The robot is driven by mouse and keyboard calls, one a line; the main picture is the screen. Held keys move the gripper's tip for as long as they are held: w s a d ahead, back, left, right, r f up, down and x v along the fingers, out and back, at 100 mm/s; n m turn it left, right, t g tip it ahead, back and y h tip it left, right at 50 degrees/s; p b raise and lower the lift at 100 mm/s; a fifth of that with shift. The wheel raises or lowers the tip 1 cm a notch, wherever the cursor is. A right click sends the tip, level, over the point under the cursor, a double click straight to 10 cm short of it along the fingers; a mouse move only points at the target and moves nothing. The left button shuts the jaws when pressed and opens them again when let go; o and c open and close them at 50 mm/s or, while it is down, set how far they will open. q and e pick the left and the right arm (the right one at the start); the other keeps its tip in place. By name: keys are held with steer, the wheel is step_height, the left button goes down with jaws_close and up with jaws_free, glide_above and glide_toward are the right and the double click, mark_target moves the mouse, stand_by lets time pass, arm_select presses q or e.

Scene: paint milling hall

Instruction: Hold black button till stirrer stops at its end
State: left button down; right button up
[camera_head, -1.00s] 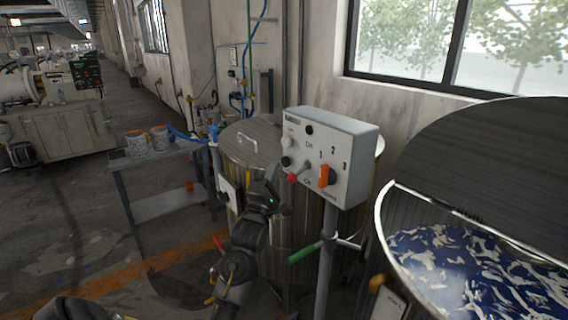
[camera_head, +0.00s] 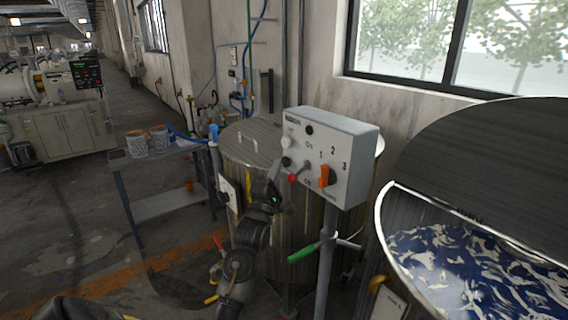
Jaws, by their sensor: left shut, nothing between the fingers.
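The grey control box (camera_head: 345,155) stands on a post, with a white button (camera_head: 287,143) at its left edge and the black button (camera_head: 286,162) below it. Another dark round part (camera_head: 309,130) sits higher on the panel. My left gripper (camera_head: 278,171) is shut and empty. Its tip is at the panel's lower left, right by the black button; I cannot tell whether it touches or presses it. A red knob (camera_head: 293,178) and an orange switch (camera_head: 324,175) are to the right. I cannot make out a stirrer. My right gripper is not in view.
An open vat (camera_head: 388,232) with blue and white paint stands at the right, its lid (camera_head: 490,150) raised. A steel tank (camera_head: 250,143) is behind the box. A side table (camera_head: 165,155) holds paint tins.

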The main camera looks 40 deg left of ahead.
arm_select(q)
steer(key=shift+w+d, duration=0.15)
steer(key=shift+w, duration=0.35)
stand_by(2.0)
stand_by(3.7)
steer(key=shift+s+a+p, duration=0.25)
steer(key=shift+s+p, duration=0.15)
steer(key=shift+s, duration=0.5)
steer(key=shift+s+a+p, duration=0.25)
steer(key=shift+s+p, duration=0.05)
steer(key=shift+s, duration=0.5)
steer(key=shift+s+a+p, duration=0.2)
steer(key=shift+s+p, duration=0.1)
steer(key=shift+s, duration=0.5)
steer(key=shift+s+a+p, duration=0.25)
steer(key=shift+s+p, duration=0.05)
steer(key=shift+s, duration=0.5)
